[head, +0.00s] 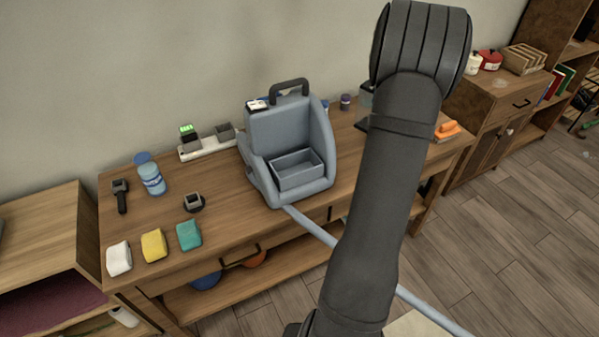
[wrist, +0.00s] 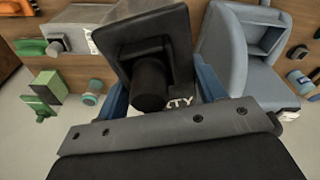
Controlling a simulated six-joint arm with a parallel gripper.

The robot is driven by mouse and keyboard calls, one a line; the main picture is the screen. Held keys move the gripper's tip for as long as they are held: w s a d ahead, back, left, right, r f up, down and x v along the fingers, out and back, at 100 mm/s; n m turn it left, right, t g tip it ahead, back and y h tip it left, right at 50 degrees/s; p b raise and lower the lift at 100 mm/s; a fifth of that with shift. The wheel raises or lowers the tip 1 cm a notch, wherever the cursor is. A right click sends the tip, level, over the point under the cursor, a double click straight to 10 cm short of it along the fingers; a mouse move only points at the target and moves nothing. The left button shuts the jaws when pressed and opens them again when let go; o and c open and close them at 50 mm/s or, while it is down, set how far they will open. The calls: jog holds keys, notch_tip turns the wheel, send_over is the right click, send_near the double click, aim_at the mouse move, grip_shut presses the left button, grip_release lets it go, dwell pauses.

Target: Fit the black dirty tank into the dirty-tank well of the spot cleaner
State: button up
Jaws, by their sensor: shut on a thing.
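My gripper (wrist: 160,92) is shut on the black dirty tank (wrist: 128,35), its blue fingers on either side of it. Part of white lettering ending in "TY" shows between the fingers. The grey-blue spot cleaner (head: 262,135) stands upright on the wooden table, with an open, empty-looking rectangular well (head: 297,172) low at its front. In the wrist view the cleaner (wrist: 222,55) is to the right of the held tank, apart from it, and its well (wrist: 265,38) faces partly toward the camera. In the head view my arm hides the gripper and the tank.
The wooden table (head: 225,215) carries a white power strip (head: 208,147) with chargers, a blue-labelled bottle (head: 152,178), and white, yellow and teal cloths (head: 153,245). A grey hose (head: 310,226) runs from the cleaner's front. An orange brush (head: 446,129) lies at the right end.

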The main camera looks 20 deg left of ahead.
jog(key=s+a+r+n+g, duration=0.1)
jog(key=s+a+r+n, duration=0.65)
jog(key=a, duration=0.35)
jog(key=s+a+r+n+g, duration=0.1)
jog(key=s+a+r+n, duration=0.65)
jog(key=a+r, duration=0.2)
notch_tip(320, 180, down, 28)
jog(key=shift+s+a+m, duration=0.15)
jog(key=shift+a+m, duration=0.15)
jog(key=shift+m, duration=0.1)
jog(key=shift+f, duration=0.1)
jog(key=o, duration=1.3)
notch_tip(320, 180, up, 12)
jog(key=w+d, duration=0.1)
jog(key=shift+w, duration=0.15)
jog(key=shift+d, duration=0.1)
